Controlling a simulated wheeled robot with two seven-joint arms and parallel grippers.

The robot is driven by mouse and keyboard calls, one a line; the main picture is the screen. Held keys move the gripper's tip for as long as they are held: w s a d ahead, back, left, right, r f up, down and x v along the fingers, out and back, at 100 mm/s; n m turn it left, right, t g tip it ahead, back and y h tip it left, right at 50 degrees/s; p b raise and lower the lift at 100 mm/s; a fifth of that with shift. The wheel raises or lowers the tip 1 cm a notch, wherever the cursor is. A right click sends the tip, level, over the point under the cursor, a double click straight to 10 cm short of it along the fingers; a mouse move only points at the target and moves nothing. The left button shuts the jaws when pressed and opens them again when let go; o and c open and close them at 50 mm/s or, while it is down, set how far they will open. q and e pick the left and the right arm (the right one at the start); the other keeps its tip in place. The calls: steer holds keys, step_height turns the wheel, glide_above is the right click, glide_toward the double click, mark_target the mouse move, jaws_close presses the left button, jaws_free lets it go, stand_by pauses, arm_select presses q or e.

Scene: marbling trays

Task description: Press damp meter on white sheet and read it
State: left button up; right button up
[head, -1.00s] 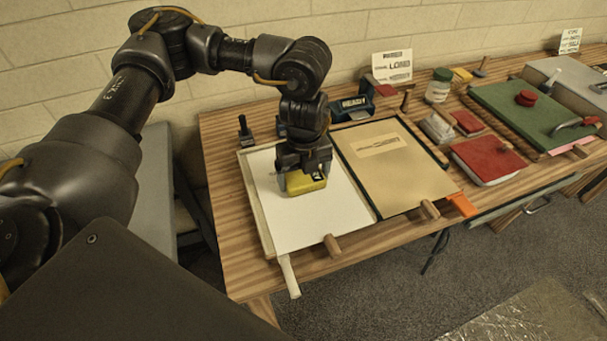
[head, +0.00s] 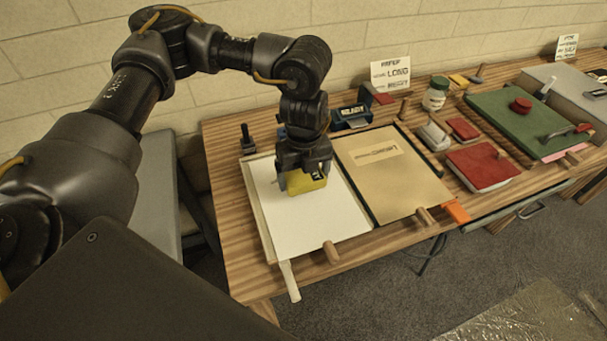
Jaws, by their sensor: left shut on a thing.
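My left gripper (head: 305,174) points down over the upper part of the sheet and is shut on a yellow damp meter (head: 307,187). The meter's lower end is at the sheet's surface; I cannot tell whether it touches or hovers just above. A small dark patch on the meter may be its display, but no reading can be made out. My right gripper is not in view.
A tan sheet (head: 391,178) lies right of the white one. A dark blue device (head: 351,116) sits behind. Red pads (head: 482,166), a jar (head: 436,93) and a green board (head: 528,118) fill the table's right side.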

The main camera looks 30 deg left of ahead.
arm_select(q)
steer(key=shift+r+p, duration=1.45)
steer(key=shift+r, duration=0.4)
steer(key=shift+f, duration=0.1)
